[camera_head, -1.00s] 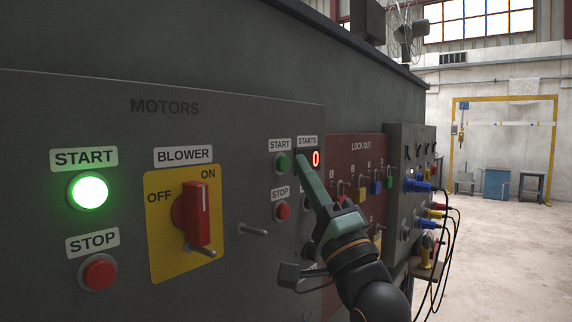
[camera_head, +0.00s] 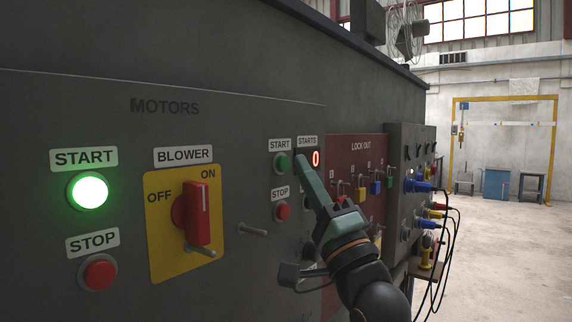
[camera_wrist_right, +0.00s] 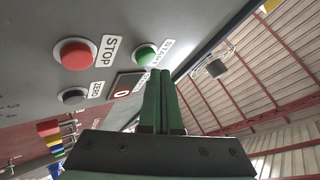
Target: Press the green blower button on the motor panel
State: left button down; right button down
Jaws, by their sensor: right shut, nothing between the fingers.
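The grey motor panel (camera_head: 110,225) carries a yellow plate with the red BLOWER switch (camera_head: 197,214), its handle upright. Right of it is an unlit green START button (camera_head: 282,163) above a red STOP button (camera_head: 283,211). A second green START button (camera_head: 88,191), left of BLOWER, is brightly lit. My right gripper (camera_head: 303,160) is shut and empty, its tip just right of the unlit green button. In the right wrist view the closed fingers (camera_wrist_right: 160,75) point toward this green button (camera_wrist_right: 145,55); I cannot tell whether they touch the panel. My left gripper is not in view.
Small metal pegs (camera_head: 253,230) stick out of the panel. A red LOCK OUT board (camera_head: 357,172) with padlocks and a grey box (camera_head: 408,145) with cables lie to the right. Open floor (camera_head: 510,260) is at far right.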

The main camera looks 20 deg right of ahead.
jog(key=shift+w+a, duration=0.25)
jog(key=shift+w, duration=0.15)
jog(key=shift+w+a+p, duration=0.2)
jog(key=shift+w+p, duration=0.15)
dwell(0.8)
dwell(0.4)
jog(key=shift+s+d, duration=0.4)
jog(key=shift+s, duration=0.35)
jog(key=shift+d, duration=0.1)
jog(key=s+d, duration=0.1)
jog(key=s, duration=0.1)
jog(key=s+d+p, duration=0.1)
jog(key=s, duration=0.1)
jog(key=shift+s+d, duration=0.15)
jog(key=shift+d, duration=0.05)
dwell(0.5)
